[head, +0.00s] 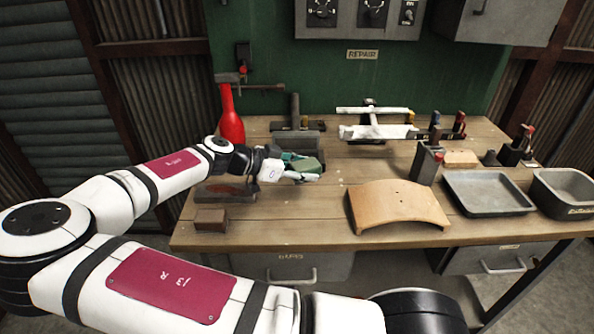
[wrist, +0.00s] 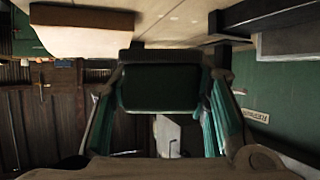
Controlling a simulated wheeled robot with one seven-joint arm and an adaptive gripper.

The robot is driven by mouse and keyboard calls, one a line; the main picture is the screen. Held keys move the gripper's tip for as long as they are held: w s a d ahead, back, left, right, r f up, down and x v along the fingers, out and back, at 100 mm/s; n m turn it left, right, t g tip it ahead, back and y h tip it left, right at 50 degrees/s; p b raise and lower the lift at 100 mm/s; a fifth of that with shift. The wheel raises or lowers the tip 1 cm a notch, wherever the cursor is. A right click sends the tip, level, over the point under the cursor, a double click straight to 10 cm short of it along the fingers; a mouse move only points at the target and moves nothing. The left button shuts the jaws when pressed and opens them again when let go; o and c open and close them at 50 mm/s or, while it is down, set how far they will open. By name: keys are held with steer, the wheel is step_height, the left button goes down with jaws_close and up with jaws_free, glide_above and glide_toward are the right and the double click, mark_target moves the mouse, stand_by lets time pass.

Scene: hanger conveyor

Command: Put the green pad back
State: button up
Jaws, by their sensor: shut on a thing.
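The green pad (head: 306,164) is held at my gripper (head: 304,177), above the left part of the workbench in the head view. My gripper is shut on it. In the wrist view the pad (wrist: 160,88) is a dark green rectangle spanning the space between the two fingers of my gripper (wrist: 160,90), with a dark bar along its upper edge. I cannot tell in the head view whether the pad touches anything behind it, as my gripper partly covers it.
A small brown block (head: 211,220) lies near the front edge. A curved wooden piece (head: 397,205), a grey tray (head: 488,192) and a white rack (head: 375,130) stand to the right.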

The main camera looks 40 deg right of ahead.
mark_target(303, 198)
steer(key=shift+f+b, duration=1.1)
steer(key=shift+f, duration=2.25)
